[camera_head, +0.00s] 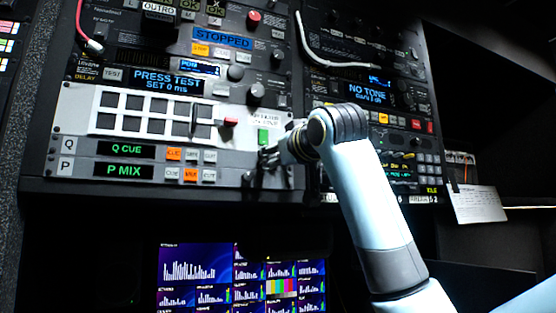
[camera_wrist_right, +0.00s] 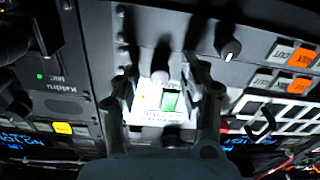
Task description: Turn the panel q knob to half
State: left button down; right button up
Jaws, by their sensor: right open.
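The Q row (camera_head: 126,149), with a green "Q CUE" display, lies on the grey panel above the "P MIX" row (camera_head: 124,170). My right gripper (camera_head: 266,165) is at the right end of these rows. In the right wrist view its open fingers (camera_wrist_right: 161,60) stand on either side of a dark knob with a grey cap (camera_wrist_right: 161,78), roughly in line with the Q row. I cannot tell whether they touch it. Its pointer is not readable. Another knob with a white line (camera_wrist_right: 230,50) sits to the right, near the orange buttons. My left gripper is not in view.
A white label with a green button (camera_wrist_right: 169,101) is close to the fingers. A hanging cable (camera_head: 318,62) and monitors (camera_head: 240,275) are nearby.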

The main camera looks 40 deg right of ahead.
jog(key=v, duration=0.7)
jog(key=shift+s, duration=0.25)
dwell(0.3)
